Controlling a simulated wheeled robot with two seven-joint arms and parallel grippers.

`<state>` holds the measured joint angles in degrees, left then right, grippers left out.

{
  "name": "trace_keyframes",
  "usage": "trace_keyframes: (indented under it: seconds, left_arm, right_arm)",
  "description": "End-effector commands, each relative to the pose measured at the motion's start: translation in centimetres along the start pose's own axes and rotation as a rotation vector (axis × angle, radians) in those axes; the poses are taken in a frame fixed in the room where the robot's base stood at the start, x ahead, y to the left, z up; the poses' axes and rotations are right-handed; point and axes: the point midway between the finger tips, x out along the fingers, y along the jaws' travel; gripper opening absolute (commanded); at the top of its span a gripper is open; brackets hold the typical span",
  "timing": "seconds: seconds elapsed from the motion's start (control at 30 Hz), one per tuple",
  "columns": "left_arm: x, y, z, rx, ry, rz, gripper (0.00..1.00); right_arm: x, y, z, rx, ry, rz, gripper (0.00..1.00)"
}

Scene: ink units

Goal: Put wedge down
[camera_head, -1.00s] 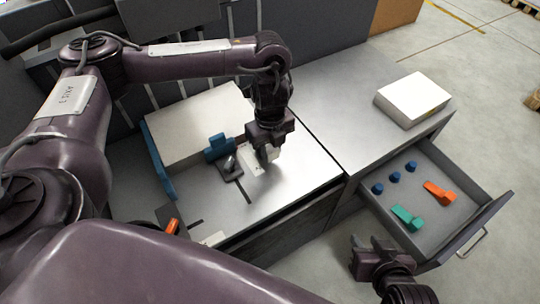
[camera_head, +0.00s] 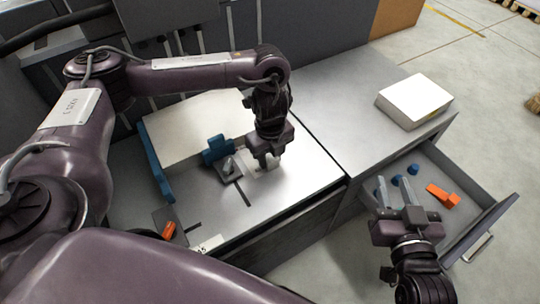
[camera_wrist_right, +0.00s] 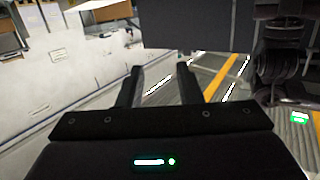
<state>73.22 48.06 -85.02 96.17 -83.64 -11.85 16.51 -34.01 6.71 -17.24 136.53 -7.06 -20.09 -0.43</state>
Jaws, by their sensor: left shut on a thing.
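My left gripper (camera_head: 268,161) is low over the left worktop (camera_head: 300,185), shut on a pale block (camera_head: 255,170). The gripper hides much of the block. My right gripper (camera_head: 395,190) is open and empty, with its fingers apart, over the near left part of the open drawer. Its two spread fingers also show in the right wrist view (camera_wrist_right: 158,85). An orange wedge-like piece (camera_head: 442,195) lies in the drawer, right of the right gripper. I cannot tell which piece is the wedge.
The open drawer (camera_head: 480,225) also holds several blue knobs (camera_head: 397,180). A dark grey fixture (camera_head: 230,170) and a blue bracket (camera_head: 217,149) stand left of my left gripper. A white box (camera_head: 415,99) sits on the right counter, whose middle is clear.

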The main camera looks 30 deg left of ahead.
Motion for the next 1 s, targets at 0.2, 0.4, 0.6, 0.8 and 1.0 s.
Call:
trace_keyframes:
  seconds: [0.2,0.4,0.6,0.8,1.0]
  left_arm:
    - [0.2,0.0,0.0,0.000,0.000,0.000,0.44]
    - [0.3,0.0,0.0,0.000,0.000,0.000,0.54]
    - [0.1,0.0,0.0,0.000,0.000,-0.001,0.54]
    - [-0.7,0.0,0.0,0.000,-0.001,0.000,0.54]
    - [-1.7,0.0,0.0,0.001,-0.001,-0.001,0.54]
  right_arm:
    - [0.0,0.0,-0.4,-0.001,0.017,0.000,0.32]
    - [0.0,0.0,-0.4,-0.001,0.017,0.000,0.32]
    - [0.0,0.0,-0.3,-0.001,0.012,0.000,0.32]
    - [-0.4,-0.1,2.5,0.007,-0.115,-0.001,0.32]
    - [-1.8,-0.5,7.0,0.016,-0.324,-0.008,0.32]
